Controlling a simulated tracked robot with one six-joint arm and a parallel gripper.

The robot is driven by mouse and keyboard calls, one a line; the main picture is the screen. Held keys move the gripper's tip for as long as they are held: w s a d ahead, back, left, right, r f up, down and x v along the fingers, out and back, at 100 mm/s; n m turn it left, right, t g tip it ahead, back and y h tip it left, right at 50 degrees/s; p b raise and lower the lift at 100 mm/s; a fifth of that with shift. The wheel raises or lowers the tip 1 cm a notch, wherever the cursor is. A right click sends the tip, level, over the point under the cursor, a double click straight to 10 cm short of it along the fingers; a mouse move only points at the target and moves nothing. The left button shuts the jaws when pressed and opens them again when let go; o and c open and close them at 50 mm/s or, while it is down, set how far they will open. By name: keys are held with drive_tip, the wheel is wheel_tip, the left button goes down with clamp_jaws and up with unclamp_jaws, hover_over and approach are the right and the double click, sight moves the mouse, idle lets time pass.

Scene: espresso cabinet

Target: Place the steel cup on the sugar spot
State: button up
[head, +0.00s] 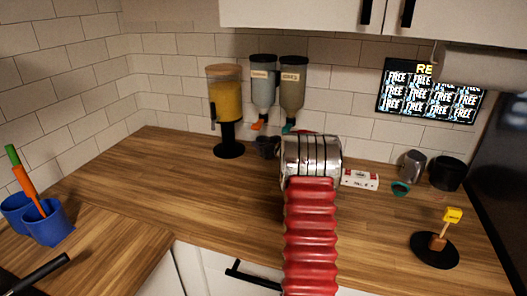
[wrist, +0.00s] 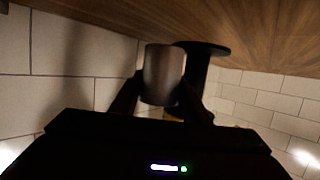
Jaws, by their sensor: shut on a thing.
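In the wrist view, the steel cup (wrist: 164,72) is a plain grey cylinder between the two dark fingers of my gripper (wrist: 160,98). The fingers are shut on its sides. Beyond it are a round black base and a dark post under the wooden counter, which shows at the top of this view. In the head view, my arm hides most of the gripper; a small dark shape (head: 267,146) shows beside the juice dispenser, and I cannot tell whether it is the cup or the gripper. I cannot make out a marked sugar spot.
A juice dispenser (head: 227,110) and two wall dispensers (head: 263,85), (head: 292,85) are at the back. Right of my arm are a small box (head: 360,180), a metal pitcher (head: 412,165), a black pot (head: 446,173) and a black stand (head: 435,252).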

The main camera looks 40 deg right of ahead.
drive_tip(key=shift+f, duration=1.65)
drive_tip(key=shift+f, duration=0.1)
drive_tip(key=o, duration=1.1)
drive_tip(key=shift+s+a+r, duration=0.2)
drive_tip(key=shift+s+r, duration=0.1)
drive_tip(key=shift+s, duration=0.3)
drive_tip(key=v, duration=1)
drive_tip(key=shift+s+a+r, duration=0.1)
drive_tip(key=shift+s+a, duration=0.1)
drive_tip(key=shift+s, duration=0.1)
